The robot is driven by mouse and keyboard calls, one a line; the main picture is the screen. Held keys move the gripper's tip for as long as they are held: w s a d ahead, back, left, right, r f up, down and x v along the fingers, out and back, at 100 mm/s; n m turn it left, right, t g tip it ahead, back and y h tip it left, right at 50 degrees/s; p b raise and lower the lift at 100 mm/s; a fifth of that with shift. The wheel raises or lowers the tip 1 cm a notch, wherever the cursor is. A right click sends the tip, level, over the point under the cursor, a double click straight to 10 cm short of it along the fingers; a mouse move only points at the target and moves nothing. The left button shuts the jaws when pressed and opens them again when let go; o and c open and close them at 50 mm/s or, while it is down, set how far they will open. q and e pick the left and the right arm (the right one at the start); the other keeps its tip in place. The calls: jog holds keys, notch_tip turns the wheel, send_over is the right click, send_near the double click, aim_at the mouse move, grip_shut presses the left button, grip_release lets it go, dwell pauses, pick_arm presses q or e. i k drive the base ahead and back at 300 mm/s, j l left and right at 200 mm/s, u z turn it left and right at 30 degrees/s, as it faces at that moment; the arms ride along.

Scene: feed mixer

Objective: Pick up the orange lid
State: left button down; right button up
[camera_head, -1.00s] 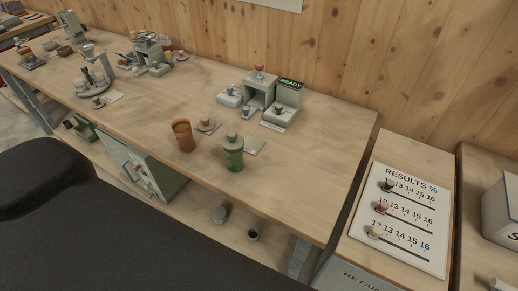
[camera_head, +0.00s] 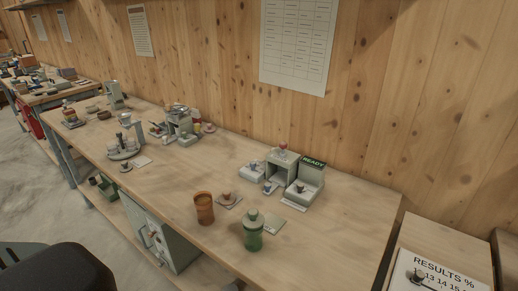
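The orange lid (camera_head: 227,198) appears as a small brownish-orange disc with a knob, lying on a pale square on the bench top. It is just right of and behind an open orange cup (camera_head: 204,209). A green jar (camera_head: 253,231) with a pale green lid on it stands to the right, nearer the front edge. Neither of my grippers is in view, so nothing shows touching the lid.
A grey device with a READY sign (camera_head: 312,163) stands behind the lid. A bare pale square (camera_head: 271,227) lies beside the green jar. Other equipment (camera_head: 180,122) fills the bench's far left. The bench between is clear.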

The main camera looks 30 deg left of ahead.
aim_at(228, 199)
jog(key=u, duration=1.4)
